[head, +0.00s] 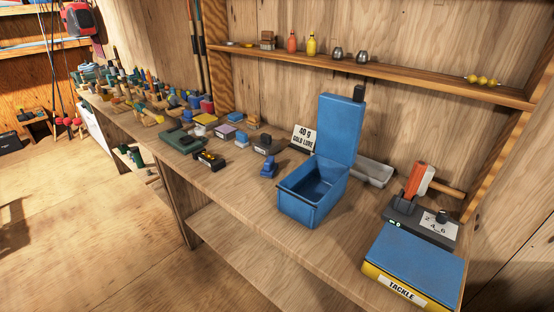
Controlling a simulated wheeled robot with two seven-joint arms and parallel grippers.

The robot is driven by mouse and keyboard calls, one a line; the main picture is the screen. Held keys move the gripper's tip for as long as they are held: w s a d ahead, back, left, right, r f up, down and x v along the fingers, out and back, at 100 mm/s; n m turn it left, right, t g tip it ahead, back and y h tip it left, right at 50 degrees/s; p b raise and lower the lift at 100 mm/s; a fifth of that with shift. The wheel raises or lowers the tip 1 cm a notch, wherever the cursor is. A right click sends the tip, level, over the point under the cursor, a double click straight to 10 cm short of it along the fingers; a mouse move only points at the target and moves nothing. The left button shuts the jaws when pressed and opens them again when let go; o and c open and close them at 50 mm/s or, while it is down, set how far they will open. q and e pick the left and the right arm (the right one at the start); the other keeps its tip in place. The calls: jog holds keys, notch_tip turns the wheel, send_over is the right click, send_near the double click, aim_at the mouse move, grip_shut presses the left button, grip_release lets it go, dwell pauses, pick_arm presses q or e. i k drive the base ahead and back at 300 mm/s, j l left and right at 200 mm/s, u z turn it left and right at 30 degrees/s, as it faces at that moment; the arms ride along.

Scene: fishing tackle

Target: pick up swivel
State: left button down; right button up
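I cannot tell which thing is the swivel; nothing in the head view is clearly one. Several small items lie on the wooden workbench (235,195). Among them are a small blue item (268,167), a black and yellow item (208,159), a dark block-like item (263,144) and a purple-topped box (224,131). Two small grey metallic pieces stand on the shelf above, one on the left (337,54) and one on the right (362,57). Neither of my grippers is in view.
An open blue box (297,207) with its lid upright stands mid-bench, beside a "40 g gold lure" sign (304,138). A blue and yellow tackle box (415,265) sits at the front right, before a dark scale-like device (420,226). The bench's far left end is crowded.

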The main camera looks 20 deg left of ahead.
aim_at(209, 155)
jog(key=i+j+z, duration=0.15)
jog(key=j, duration=0.8)
jog(key=i+j+z, duration=0.2)
jog(key=j, duration=0.7)
jog(key=j+z, duration=0.15)
jog(key=j, duration=0.8)
